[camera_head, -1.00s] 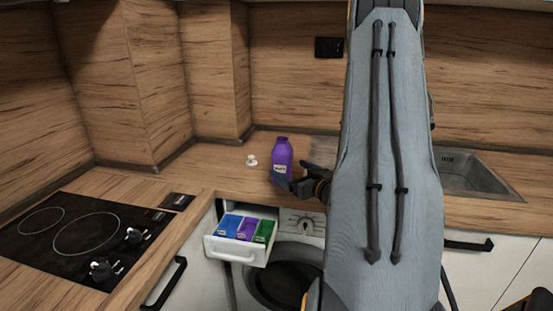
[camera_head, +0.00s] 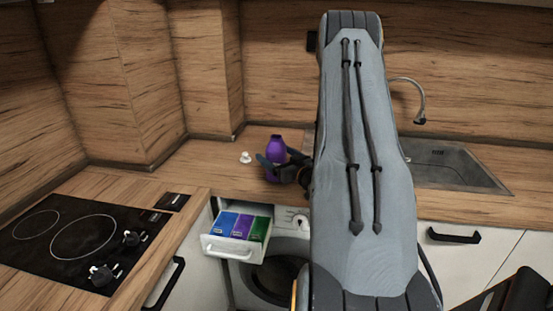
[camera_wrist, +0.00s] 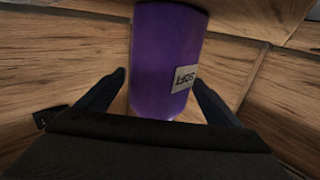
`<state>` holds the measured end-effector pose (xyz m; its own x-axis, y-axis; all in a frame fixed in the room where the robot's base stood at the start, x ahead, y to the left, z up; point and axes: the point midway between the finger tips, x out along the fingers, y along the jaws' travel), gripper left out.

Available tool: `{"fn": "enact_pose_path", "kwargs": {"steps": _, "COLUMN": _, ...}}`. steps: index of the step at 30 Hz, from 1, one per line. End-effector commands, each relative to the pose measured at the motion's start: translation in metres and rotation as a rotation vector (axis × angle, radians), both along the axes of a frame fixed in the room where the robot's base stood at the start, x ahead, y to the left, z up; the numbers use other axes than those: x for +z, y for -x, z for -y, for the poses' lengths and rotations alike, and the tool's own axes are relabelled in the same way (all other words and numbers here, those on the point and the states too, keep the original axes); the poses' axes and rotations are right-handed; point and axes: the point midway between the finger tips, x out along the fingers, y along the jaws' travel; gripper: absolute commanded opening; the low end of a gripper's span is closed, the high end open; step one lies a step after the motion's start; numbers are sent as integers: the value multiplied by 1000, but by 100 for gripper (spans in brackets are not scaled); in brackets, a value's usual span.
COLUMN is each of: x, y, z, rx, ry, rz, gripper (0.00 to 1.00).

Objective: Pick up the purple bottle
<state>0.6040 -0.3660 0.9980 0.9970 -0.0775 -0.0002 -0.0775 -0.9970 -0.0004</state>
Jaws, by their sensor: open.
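The purple bottle (camera_head: 276,149) stands upright on the wooden counter, near the corner of the splashback. In the wrist view the bottle (camera_wrist: 165,60) fills the middle, with a pale label on its right side. My gripper (camera_head: 275,168) is open, its dark fingers on either side of the bottle's lower part in the head view. In the wrist view the fingers (camera_wrist: 160,82) flank the bottle, with a gap seen at the left; contact on the right cannot be told. The bottle's lower part is partly hidden by my gripper in the head view.
A small white cap-like object (camera_head: 245,157) lies on the counter left of the bottle. Below, an open drawer (camera_head: 236,252) holds blue, purple and green compartments above a washing machine (camera_head: 268,284). A black hob (camera_head: 80,240) is at left, a sink (camera_head: 450,165) at right.

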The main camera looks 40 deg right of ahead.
Motion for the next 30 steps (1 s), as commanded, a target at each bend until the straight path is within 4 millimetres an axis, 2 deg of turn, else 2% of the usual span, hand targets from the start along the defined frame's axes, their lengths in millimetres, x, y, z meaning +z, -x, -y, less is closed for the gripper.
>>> {"fn": "enact_pose_path", "kwargs": {"steps": 4, "x": 0, "y": 0, "z": 0, "rx": -1, "ry": 0, "rz": 0, "gripper": 86}}
{"fn": "enact_pose_path", "kwargs": {"steps": 5, "x": 0, "y": 0, "z": 0, "rx": -1, "ry": 0, "rz": 0, "gripper": 83}}
{"fn": "enact_pose_path", "kwargs": {"steps": 15, "x": 0, "y": 1, "z": 1, "rx": -1, "ry": 0, "rz": 0, "gripper": 26}}
{"fn": "enact_pose_path", "kwargs": {"steps": 16, "x": 1, "y": 0, "z": 1, "rx": -1, "ry": 1, "rz": 3, "gripper": 23}}
{"fn": "enact_pose_path", "kwargs": {"steps": 24, "x": 2, "y": 0, "z": 1, "rx": -1, "ry": 2, "rz": 3, "gripper": 22}}
{"fn": "enact_pose_path", "kwargs": {"steps": 30, "x": 11, "y": 0, "z": 1, "rx": -1, "ry": 2, "rz": 4, "gripper": 22}}
